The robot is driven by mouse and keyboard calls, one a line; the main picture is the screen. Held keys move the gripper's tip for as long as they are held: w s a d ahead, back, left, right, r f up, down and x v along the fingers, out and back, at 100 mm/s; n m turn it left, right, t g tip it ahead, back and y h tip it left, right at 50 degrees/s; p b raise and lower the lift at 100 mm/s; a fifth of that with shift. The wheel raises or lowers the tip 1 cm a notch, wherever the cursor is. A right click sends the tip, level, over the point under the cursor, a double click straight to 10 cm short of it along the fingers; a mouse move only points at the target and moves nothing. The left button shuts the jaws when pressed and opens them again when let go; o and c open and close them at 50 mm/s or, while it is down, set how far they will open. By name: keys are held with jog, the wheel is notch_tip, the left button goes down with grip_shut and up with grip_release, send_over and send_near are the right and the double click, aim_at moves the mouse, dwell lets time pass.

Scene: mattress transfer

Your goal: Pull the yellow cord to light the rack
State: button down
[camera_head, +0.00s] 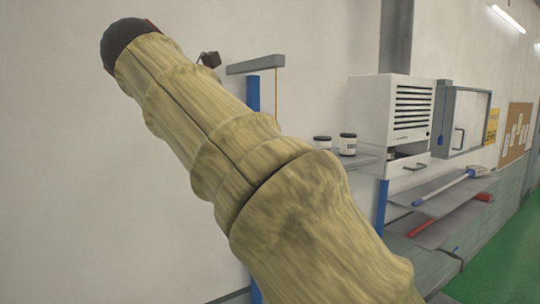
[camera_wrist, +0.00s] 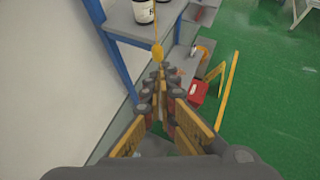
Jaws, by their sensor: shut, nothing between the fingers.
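The yellow cord hangs as a thin line (camera_head: 277,97) from a grey bracket arm (camera_head: 256,64) in the head view. In the wrist view its yellow pull knob (camera_wrist: 157,52) shows just beyond my fingertips. My gripper (camera_wrist: 160,78) is shut and empty, with its tips close below the knob in the picture. I cannot tell whether they touch it. The rack has blue posts (camera_head: 381,207) and grey shelves (camera_head: 437,191). My sleeved arm covers the middle of the head view and hides the cord's lower end and part of the rack.
Lidded jars (camera_head: 348,144) stand on the upper shelf, left of a white louvred cabinet (camera_head: 391,110). A white and blue tool (camera_head: 443,187) lies on a shelf. A red box (camera_wrist: 198,90) and a yellow line (camera_wrist: 229,98) show near the green floor (camera_wrist: 268,100).

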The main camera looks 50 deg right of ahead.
jog(key=shift+f, duration=0.1)
jog(key=p+x, duration=0.1)
jog(key=x, duration=1.3)
